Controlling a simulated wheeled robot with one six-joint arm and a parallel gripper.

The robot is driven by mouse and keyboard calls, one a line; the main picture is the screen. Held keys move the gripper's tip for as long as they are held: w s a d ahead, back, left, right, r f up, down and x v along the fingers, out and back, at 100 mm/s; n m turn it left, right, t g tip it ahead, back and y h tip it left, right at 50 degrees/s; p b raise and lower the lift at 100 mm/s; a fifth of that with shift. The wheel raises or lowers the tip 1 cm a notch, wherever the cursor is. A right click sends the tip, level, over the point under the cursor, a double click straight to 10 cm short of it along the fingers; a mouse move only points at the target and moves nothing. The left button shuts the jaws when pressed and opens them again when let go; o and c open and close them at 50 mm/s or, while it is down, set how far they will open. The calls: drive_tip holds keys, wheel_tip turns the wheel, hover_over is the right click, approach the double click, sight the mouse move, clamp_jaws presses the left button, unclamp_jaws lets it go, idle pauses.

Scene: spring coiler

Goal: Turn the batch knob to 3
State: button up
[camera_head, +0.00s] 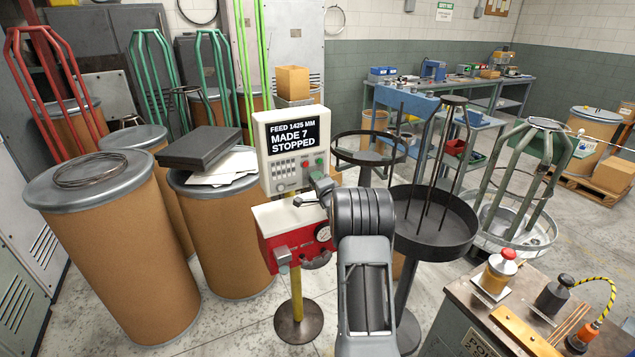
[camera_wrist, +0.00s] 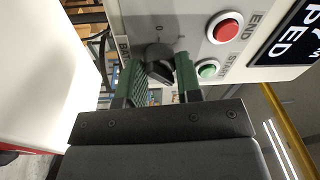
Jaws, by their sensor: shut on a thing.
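The batch knob (camera_wrist: 155,54) is a small black knob on the white control box (camera_head: 263,150). In the wrist view my gripper (camera_wrist: 159,74) has its green fingers on either side of the knob, shut on it. Part of the label beside the knob is covered; a "B" shows. Small marks show around the knob, but its setting is not readable. In the head view my gripper (camera_head: 318,187) is at the lower right of the box and hides the knob. The display (camera_head: 291,132) reads FEED 1425 MM, MADE 7, STOPPED.
A red END button (camera_wrist: 225,27) and a green START button (camera_wrist: 208,69) are close beside the fingers. A red unit with a gauge (camera_head: 290,240) hangs below the box on a yellow post. Brown drums (camera_head: 120,240) stand left; a round black tray (camera_head: 435,225) stands right.

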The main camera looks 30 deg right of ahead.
drive_tip(key=o, duration=0.9)
drive_tip(key=shift+o, duration=0.2)
drive_tip(key=shift+s, duration=0.1)
drive_tip(key=b+v, duration=0.2)
drive_tip(key=v, duration=1.1)
drive_tip(key=shift+s, duration=0.35)
